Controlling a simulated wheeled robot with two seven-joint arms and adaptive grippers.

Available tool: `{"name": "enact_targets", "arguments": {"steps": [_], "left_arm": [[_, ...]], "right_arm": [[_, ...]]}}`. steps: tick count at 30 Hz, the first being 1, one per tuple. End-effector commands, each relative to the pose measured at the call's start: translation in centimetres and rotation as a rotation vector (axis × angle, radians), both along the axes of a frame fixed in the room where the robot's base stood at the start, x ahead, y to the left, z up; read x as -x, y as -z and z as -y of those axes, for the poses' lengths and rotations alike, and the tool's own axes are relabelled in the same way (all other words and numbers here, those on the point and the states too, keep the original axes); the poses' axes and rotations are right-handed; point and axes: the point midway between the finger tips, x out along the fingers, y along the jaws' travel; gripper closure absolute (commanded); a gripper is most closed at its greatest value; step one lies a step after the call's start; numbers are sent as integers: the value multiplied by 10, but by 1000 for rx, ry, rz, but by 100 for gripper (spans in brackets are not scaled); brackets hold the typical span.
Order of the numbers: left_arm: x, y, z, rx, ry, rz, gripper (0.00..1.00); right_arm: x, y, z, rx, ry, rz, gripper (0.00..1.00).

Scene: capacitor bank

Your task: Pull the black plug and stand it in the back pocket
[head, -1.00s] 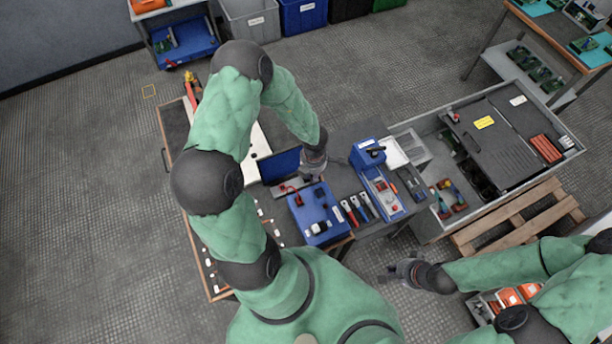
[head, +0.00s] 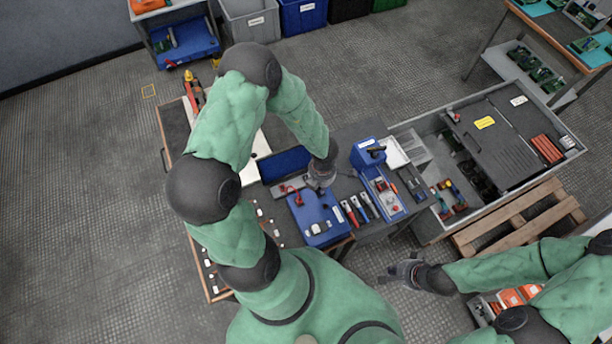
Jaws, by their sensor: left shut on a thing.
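My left gripper (head: 321,180) points down at the back right edge of a blue box (head: 318,224) on the bench. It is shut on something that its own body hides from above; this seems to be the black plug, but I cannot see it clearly. A red plug (head: 298,198) with a lead stands at the left of the blue box. I cannot make out the back pocket for certain. My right gripper (head: 398,271) is empty and looks open, out over the floor in front of the bench.
A blue panel (head: 285,164) stands behind the box. Hand tools (head: 357,207) with red and blue handles lie to its right. A blue stand (head: 368,153) with a dark item is further right. A large grey cabinet (head: 505,140) stands beyond, and a wooden pallet (head: 520,217) lies on the floor.

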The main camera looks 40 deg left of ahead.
Motion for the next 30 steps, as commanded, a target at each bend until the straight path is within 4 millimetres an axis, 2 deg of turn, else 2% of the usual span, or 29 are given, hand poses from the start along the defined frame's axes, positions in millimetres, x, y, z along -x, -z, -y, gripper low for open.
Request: {"name": "enact_targets", "arguments": {"steps": [13, 24, 30], "left_arm": [[1, 1, 3, 0, 1, 0, 100], [2, 16, 3, 1, 1, -2, 100], [2, 16, 3, 1, 1, 0, 100]], "right_arm": [[0, 1, 0, 0, 0, 0, 100], [0, 9, 0, 0, 0, 0, 100], [0, 9, 0, 0, 0, 0, 100]]}}
